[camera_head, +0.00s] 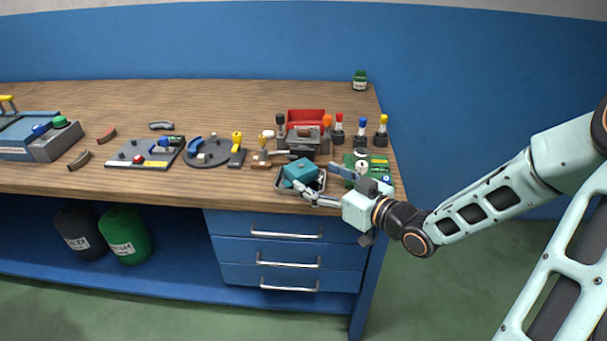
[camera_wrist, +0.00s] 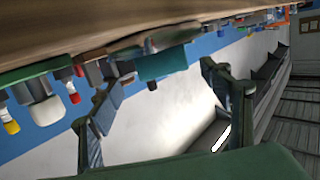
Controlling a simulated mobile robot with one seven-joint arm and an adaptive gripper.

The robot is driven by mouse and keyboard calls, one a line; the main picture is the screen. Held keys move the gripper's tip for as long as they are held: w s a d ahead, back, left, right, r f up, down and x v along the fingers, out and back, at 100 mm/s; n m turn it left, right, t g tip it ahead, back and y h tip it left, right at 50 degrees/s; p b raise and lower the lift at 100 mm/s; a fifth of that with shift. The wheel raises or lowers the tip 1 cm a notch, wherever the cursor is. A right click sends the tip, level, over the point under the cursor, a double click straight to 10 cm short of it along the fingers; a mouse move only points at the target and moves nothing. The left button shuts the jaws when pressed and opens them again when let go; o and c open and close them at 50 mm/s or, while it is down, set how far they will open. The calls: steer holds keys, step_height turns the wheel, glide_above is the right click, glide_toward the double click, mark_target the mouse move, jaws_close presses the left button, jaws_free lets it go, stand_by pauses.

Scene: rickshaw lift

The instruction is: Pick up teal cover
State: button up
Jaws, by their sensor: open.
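The teal cover (camera_head: 300,170) is a small blocky piece. It sits in a shallow dark grey tray (camera_head: 283,187) near the front right of the workbench. My gripper (camera_head: 317,177) is open and reaches in from the right, with its fingertips close to the cover's right side. In the wrist view, the teal cover (camera_wrist: 163,64) appears beyond the gap between the open fingers (camera_wrist: 155,85), which are empty. I cannot tell whether a finger touches the cover or the tray.
A green board (camera_head: 378,162) lies just right of the tray, near my gripper. A grey vise-like fixture (camera_head: 307,143), a red bin (camera_head: 306,116) and several coloured-handled tools stand behind. A round dark plate (camera_head: 208,158) lies left. Bare wood shows at the back.

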mark_target(301, 167)
steer(key=x, duration=0.3)
steer(key=b+x, duration=0.1)
steer(key=x, duration=0.2)
steer(key=shift+w+a+f, duration=0.1)
steer(key=shift+a+f, duration=0.15)
steer(key=shift+a, duration=0.1)
steer(key=c, duration=1.4)
steer(key=shift+r, duration=0.55)
steer(key=shift+c, duration=0.3)
step_height(301, 167, up, 2)
steer(key=shift+r+p, duration=0.25)
steer(key=shift+p, duration=0.15)
steer(key=s+d+r+p, duration=0.6)
steer(key=s+d+r, duration=0.2)
steer(key=s, duration=0.3)
steer(key=shift+s+r, duration=0.35)
steer(key=shift+r, duration=0.4)
